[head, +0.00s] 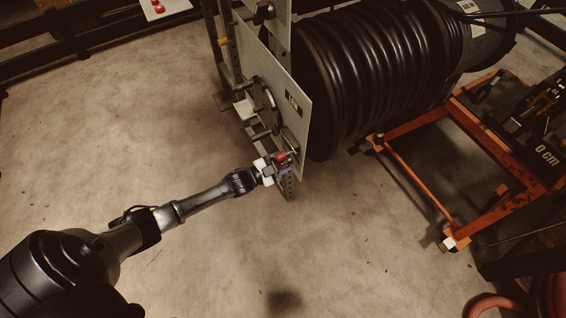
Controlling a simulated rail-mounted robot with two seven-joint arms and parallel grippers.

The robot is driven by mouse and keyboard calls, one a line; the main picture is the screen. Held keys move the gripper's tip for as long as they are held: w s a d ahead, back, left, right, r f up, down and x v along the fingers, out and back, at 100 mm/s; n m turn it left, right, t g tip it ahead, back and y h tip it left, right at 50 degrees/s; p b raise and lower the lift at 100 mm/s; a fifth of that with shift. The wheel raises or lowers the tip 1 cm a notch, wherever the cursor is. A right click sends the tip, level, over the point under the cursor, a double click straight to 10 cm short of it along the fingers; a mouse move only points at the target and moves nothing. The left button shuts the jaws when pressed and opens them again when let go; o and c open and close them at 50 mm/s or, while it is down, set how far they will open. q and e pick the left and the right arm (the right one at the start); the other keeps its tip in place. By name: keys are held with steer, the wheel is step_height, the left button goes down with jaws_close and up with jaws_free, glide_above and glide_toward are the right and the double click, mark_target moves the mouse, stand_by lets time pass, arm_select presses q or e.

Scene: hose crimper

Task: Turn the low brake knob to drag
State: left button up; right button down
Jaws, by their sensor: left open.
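A grey panel with a black label (294,103) that appears to read LOW stands upright on a metal frame beside the hose reel. A dark round wheel-like part (264,94) sticks out from its left face. A small red knob (282,157) sits near the panel's bottom edge. My left gripper (274,166) is open at the red knob, its fingers close around or beside it; I cannot tell whether they touch it. The knob's setting is too small to read. My right gripper is not in view.
A large reel of black hose (370,65) stands right of the panel. An orange wheeled frame (440,150) is at the right, with a dark machine beyond it. A red hose (495,302) lies at the bottom right. The concrete floor at left is clear.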

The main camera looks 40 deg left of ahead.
arm_select(q)
steer(key=c, duration=0.6)
